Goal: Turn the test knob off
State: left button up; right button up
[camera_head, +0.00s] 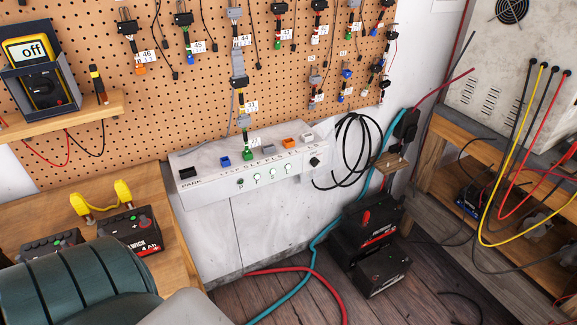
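A white test panel (215,186) is mounted low on the wall, below the pegboard. A round black knob (314,161) sits at the right end of its front face. Which way the knob points is too small to tell. Several small round green-and-white buttons or lights (257,177) are in a row to the left of the knob. Colored sockets, including a blue one (225,161) and an orange one (289,143), line its top. Neither of my grippers can be made out in this view.
A multimeter (43,86) reading "off" stands on a wooden shelf at left. Black cable loops (357,150) hang just right of the panel. Black battery boxes (370,245) and red and teal hoses (318,262) occupy the floor. A wooden bench (460,145) is at right.

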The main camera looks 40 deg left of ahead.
aim_at(315, 161)
jog(key=u, duration=1)
